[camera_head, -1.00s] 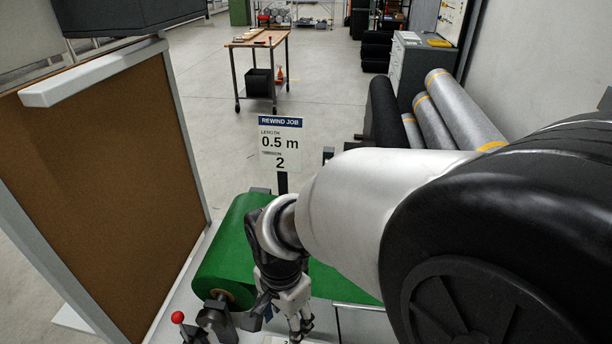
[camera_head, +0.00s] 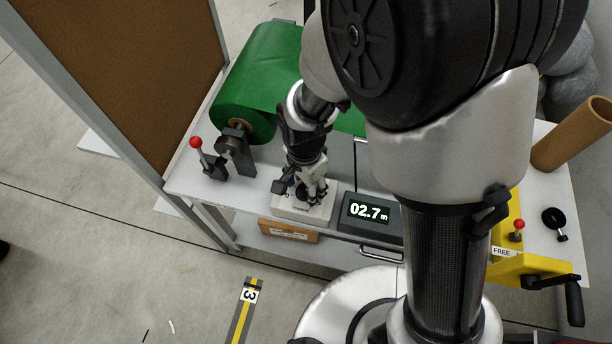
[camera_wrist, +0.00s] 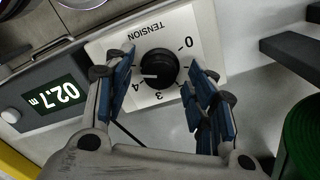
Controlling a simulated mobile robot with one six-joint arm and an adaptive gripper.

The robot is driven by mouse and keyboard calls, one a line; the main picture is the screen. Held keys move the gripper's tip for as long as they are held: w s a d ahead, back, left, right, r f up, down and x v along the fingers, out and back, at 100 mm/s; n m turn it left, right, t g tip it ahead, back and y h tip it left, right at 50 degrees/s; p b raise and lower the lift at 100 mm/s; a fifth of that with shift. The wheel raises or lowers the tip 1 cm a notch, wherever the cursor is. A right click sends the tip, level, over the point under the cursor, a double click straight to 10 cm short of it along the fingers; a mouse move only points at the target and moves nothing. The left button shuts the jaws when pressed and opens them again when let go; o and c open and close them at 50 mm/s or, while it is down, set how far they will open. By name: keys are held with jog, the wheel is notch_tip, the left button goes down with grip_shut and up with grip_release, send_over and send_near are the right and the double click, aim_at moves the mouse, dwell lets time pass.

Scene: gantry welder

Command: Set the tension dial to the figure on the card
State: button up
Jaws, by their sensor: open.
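The tension dial is a black round knob (camera_wrist: 158,68) on a white plate (camera_wrist: 105,45) marked TENSION, seen upside down in the wrist view. Figures 0, 3 and 4 are readable; others are hidden behind my fingers. The knob's white pointer is on its left side, near the 4; its exact reading is unclear. My gripper (camera_wrist: 163,66) is open, with blue-padded fingers on either side of the knob. In the head view my gripper (camera_head: 312,192) is over the white dial box (camera_head: 290,207). The card is out of view now; earlier it showed 0.5 m and 2.
A counter display (camera_head: 370,213) reading 02.7 m stands right of the dial box. A red-knobbed lever (camera_head: 197,143) and green roll (camera_head: 262,70) are to the left. A yellow unit (camera_head: 510,235) with a crank (camera_head: 574,298) stands at the right.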

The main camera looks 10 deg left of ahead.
jog(key=shift+f, duration=0.25)
jog(key=shift+c, duration=0.5)
jog(key=c, duration=1)
